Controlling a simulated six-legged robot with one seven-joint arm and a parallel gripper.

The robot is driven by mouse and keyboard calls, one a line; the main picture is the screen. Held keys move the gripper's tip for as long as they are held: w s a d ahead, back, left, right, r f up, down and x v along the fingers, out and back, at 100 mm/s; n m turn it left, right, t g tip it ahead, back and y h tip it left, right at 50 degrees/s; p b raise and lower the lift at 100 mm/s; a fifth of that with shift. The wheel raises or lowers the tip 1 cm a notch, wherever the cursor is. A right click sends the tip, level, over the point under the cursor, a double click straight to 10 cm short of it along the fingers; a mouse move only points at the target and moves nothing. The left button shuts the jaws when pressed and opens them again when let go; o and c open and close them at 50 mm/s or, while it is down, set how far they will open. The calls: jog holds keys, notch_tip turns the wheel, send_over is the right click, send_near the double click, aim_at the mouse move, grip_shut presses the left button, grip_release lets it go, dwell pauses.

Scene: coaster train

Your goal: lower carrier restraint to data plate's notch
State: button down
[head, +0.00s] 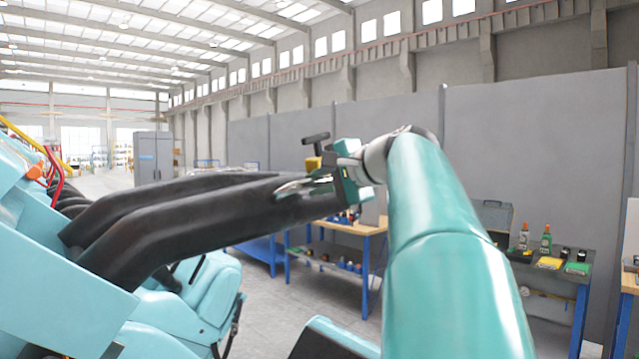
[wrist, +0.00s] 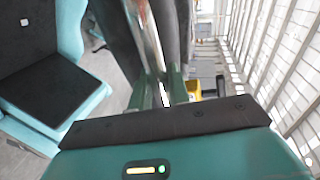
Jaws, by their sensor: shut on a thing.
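The carrier restraint (head: 190,215) is a pair of long black padded arms, reaching from the light-blue carrier at the left toward my gripper. It is raised and nearly level in the head view. My gripper (head: 322,183) is shut on the bright metal grab bar (head: 293,184) at the restraint's far end. In the wrist view my gripper (wrist: 166,92) has its green fingers around the metal bar (wrist: 148,45), with the black padding (wrist: 170,30) just beyond. I cannot make out the data plate or its notch in either view.
A light-blue seat with a black cushion (wrist: 45,90) shows in the wrist view. A yellow block (head: 313,163) with a black T-shaped top is by my gripper. Blue-legged workbenches (head: 350,226) and grey wall panels (head: 300,125) stand behind. Grey floor shows between carrier and benches.

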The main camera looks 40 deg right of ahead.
notch_tip(320, 180, down, 22)
jog(key=d+m+y, duration=0.2)
jog(key=m, duration=0.2)
jog(key=shift+m, duration=0.4)
jog(key=c, duration=1.4)
grip_release()
jog(key=shift+o, duration=0.2)
jog(key=shift+r, duration=0.1)
jog(key=v, duration=1.3)
jog(key=shift+s, duration=0.4)
jog(key=shift+d, duration=0.1)
